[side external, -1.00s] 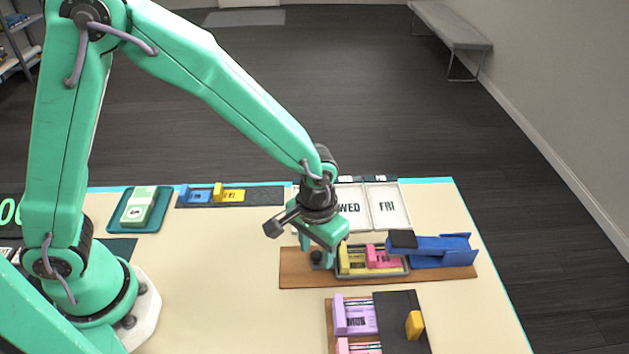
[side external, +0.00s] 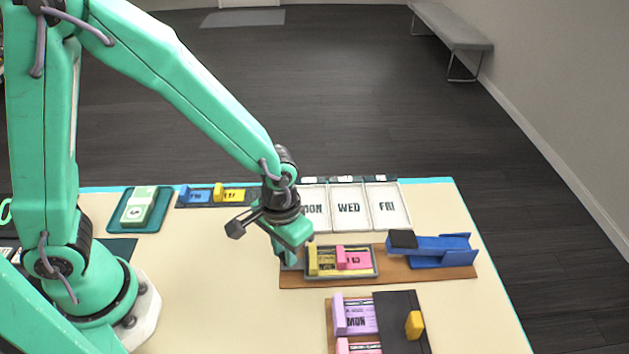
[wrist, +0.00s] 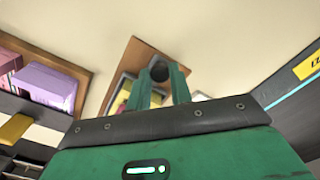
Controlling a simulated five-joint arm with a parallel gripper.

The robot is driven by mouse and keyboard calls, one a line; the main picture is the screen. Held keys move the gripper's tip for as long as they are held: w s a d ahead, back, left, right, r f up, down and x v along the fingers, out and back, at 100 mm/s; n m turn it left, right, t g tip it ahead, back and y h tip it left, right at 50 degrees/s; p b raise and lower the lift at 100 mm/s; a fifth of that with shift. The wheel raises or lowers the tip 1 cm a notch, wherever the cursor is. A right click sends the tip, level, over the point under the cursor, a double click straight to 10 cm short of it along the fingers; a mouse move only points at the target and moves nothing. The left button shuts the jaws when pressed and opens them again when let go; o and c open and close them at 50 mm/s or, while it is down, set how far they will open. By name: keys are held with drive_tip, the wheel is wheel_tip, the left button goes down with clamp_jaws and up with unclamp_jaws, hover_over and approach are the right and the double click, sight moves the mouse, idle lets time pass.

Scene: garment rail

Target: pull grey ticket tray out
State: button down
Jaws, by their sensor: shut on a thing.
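The grey ticket tray (side external: 343,276) lies on a brown wooden board (side external: 430,274) and holds yellow tickets (side external: 325,262) and pink tickets (side external: 354,260). My gripper (side external: 288,259) is at the tray's left end, low over the board. In the wrist view my gripper (wrist: 161,85) is shut on the tray's dark round knob (wrist: 159,72). In the side view the knob is hidden by my gripper. The tray stands apart from the blue holder (side external: 440,250) on the board's right part.
A dark block (side external: 403,239) sits at the blue holder's left end. White bins marked MON, WED and FRI (side external: 388,207) stand behind. A board with purple tickets (side external: 360,317) and a yellow piece (side external: 414,325) lies in front. The table left of the wooden board is clear.

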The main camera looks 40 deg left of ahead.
drive_tip(key=shift+s+a, duration=0.55)
drive_tip(key=c, duration=1.3)
unclamp_jaws()
drive_tip(key=shift+o, duration=0.2)
drive_tip(key=shift+r, duration=0.1)
drive_tip(key=shift+w+d+r, duration=0.1)
drive_tip(key=shift+r, duration=0.7)
wheel_tip(320, 180, up, 6)
drive_tip(key=shift+r, duration=0.1)
